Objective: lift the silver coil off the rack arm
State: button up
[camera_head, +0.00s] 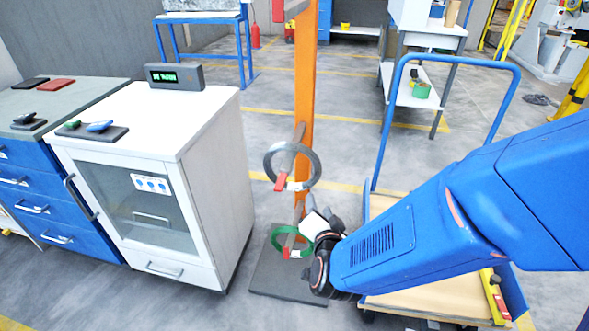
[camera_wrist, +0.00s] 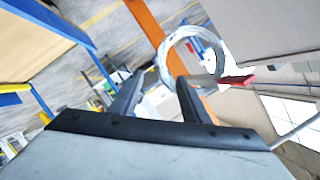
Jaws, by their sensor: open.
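The silver coil (camera_head: 317,165) is a ring hanging on the upper rack arm (camera_head: 288,168) of the orange post in the head view. The arm ends in a red tip. In the wrist view the silver coil (camera_wrist: 165,62) is ahead of the fingers, with the red tip (camera_wrist: 236,82) to its right. My gripper (camera_head: 322,218) is below and slightly right of the coil in the head view. In the wrist view my gripper (camera_wrist: 158,88) has its two fingers apart, and I see nothing held between them. Whether a finger touches the coil I cannot tell.
A green coil (camera_head: 276,240) hangs on a lower rack arm, close to my gripper. The orange post (camera_head: 305,75) stands on a dark base plate (camera_head: 275,285). A white cabinet (camera_head: 205,135) is left. A blue-handled cart (camera_head: 455,300) is right, under my arm.

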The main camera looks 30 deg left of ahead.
aim_at(313, 183)
jog(key=x, duration=1.1)
jog(key=shift+w, duration=0.1)
jog(key=shift+x, duration=2.55)
jog(key=shift+r, duration=0.15)
grip_shut()
jog(key=shift+a+r, duration=0.1)
